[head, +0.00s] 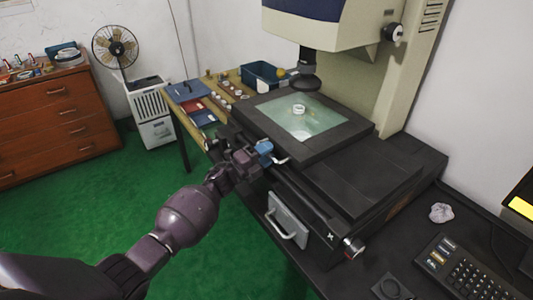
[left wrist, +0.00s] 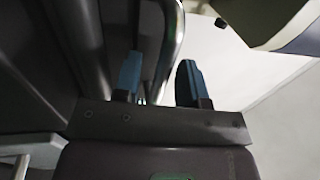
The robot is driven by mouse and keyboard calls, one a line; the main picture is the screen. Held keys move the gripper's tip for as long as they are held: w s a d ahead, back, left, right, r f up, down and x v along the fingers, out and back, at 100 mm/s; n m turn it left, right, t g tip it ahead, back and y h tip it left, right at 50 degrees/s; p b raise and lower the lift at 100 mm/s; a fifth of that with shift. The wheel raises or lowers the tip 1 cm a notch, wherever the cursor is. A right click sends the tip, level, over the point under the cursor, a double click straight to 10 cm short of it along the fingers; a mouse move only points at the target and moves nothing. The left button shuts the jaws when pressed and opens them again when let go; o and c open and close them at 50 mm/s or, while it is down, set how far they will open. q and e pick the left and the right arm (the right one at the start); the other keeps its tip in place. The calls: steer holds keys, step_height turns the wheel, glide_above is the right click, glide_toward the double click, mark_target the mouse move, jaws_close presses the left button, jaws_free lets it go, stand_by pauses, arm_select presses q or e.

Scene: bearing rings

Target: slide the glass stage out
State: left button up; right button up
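The glass stage, a pale green glass plate (head: 318,122) in a black frame (head: 352,131), lies under the lens of the measuring machine in the head view. A small bright ring (head: 299,109) sits on the glass. A shiny metal handle (head: 283,160) shows at the stage's near edge, partly hidden by my left gripper (head: 265,149). In the left wrist view my left gripper (left wrist: 157,82) has its two blue fingertips apart, with a shiny bar (left wrist: 167,50) running between them. Contact with the bar cannot be told. My right gripper is not in view.
The machine's lens (head: 308,78) hangs just above the stage. A grey bracket handle (head: 288,228) and a knob (head: 353,247) are on the machine's near side. A side table with trays and a blue bin (head: 262,76) stands behind. A keyboard (head: 465,270) lies right.

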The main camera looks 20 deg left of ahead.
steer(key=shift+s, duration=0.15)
arm_select(q)
jaws_close()
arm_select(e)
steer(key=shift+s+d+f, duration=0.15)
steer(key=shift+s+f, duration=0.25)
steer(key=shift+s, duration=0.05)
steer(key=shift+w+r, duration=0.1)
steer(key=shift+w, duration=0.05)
